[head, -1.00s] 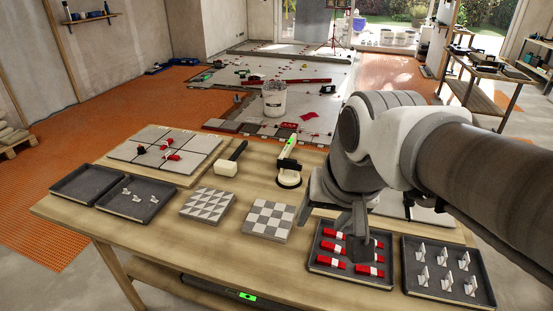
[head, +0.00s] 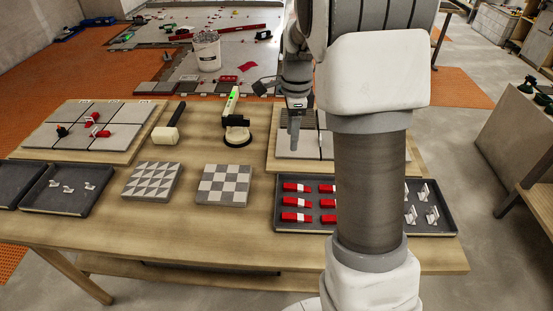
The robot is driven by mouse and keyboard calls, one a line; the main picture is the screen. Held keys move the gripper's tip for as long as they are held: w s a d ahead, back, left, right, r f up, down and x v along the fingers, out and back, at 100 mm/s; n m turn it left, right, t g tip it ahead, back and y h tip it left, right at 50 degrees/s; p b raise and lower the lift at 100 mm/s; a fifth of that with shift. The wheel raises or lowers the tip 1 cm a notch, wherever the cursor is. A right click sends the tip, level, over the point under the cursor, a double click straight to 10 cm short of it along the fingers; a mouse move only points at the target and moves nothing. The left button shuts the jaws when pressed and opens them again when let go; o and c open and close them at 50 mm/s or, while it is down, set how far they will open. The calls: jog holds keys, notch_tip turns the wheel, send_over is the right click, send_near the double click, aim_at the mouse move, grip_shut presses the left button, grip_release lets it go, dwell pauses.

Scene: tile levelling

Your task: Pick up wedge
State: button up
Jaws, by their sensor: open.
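Several red wedges (head: 296,202) lie in rows in a dark tray (head: 284,232) at the front right of the workbench. My arm hides part of this tray. My gripper (head: 294,138) points down over the tile board (head: 286,163) behind the tray, apart from the wedges. It is open, and I see nothing held in it. Its fingers show nearly edge-on, so the gap between them is hard to see.
White clips (head: 422,204) stand right of my arm. Two patterned tiles (head: 225,185), a mallet (head: 166,134) and a suction lifter (head: 236,135) lie left. Another tile board (head: 95,125) and a tray with white clips (head: 68,190) stand farther left.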

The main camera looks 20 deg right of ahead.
notch_tip(320, 180, down, 3)
jog(key=w+d+m, duration=0.1)
jog(key=m, duration=0.1)
jog(key=b, duration=0.2)
send_over(289, 186)
jog(key=f, duration=1.1)
jog(key=shift+d+f, duration=0.35)
jog(key=shift+d, duration=0.05)
jog(key=f, duration=0.5)
jog(key=shift+w+a+f, duration=0.1)
jog(key=shift+a+f, duration=0.2)
jog(key=shift+a, duration=0.1)
grip_shut()
